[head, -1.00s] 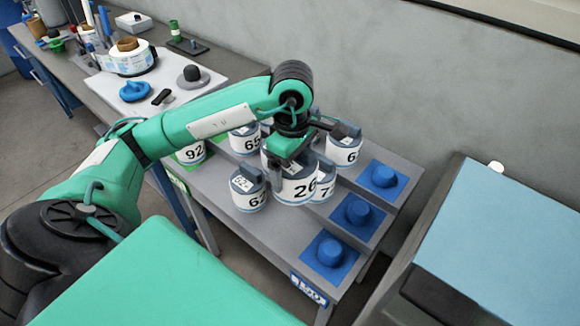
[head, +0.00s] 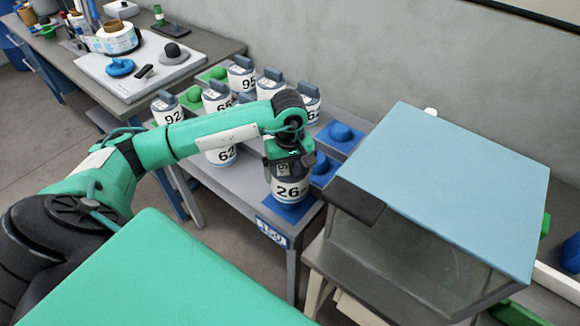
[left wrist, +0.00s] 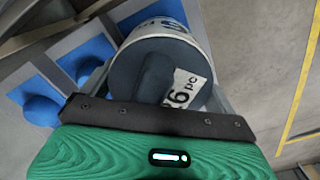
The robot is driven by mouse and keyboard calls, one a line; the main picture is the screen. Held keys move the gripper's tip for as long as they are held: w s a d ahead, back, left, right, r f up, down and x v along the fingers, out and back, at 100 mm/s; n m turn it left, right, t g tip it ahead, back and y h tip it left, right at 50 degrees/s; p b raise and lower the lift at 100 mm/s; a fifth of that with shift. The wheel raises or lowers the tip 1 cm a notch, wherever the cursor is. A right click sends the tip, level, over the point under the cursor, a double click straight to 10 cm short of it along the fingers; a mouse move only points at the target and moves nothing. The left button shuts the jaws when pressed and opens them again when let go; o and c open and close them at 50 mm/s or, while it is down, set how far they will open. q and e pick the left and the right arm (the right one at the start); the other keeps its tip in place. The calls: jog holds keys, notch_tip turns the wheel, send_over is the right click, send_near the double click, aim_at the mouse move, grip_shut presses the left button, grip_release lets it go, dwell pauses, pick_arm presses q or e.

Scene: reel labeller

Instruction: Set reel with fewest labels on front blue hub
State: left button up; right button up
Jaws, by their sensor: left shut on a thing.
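My left gripper (head: 288,160) is shut on the reel marked 26 (head: 291,189), a white reel with a dark grey top. The reel is upright at the front blue pad (head: 291,211), whose hub is hidden. I cannot tell whether the reel rests on the pad or is just above it. In the left wrist view the reel's grey top (left wrist: 150,75) and its "26 pc" tag lie between the fingers. The middle blue hub (head: 321,163) and back blue hub (head: 341,132) are bare. My right gripper is not in view.
Reels marked 62 (head: 220,153), 65 (head: 216,98), 92 (head: 167,108) and 95 (head: 241,74) stand on the stepped rack with others, near green hubs (head: 194,96). A machine with a light blue top (head: 450,185) stands close on the right.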

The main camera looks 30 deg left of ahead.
pick_arm(q)
jog(key=shift+f+b, duration=0.35)
jog(key=shift+f, duration=0.55)
jog(key=shift+f+b, duration=0.4)
jog(key=shift+f, duration=1.15)
jog(key=shift+b, duration=1)
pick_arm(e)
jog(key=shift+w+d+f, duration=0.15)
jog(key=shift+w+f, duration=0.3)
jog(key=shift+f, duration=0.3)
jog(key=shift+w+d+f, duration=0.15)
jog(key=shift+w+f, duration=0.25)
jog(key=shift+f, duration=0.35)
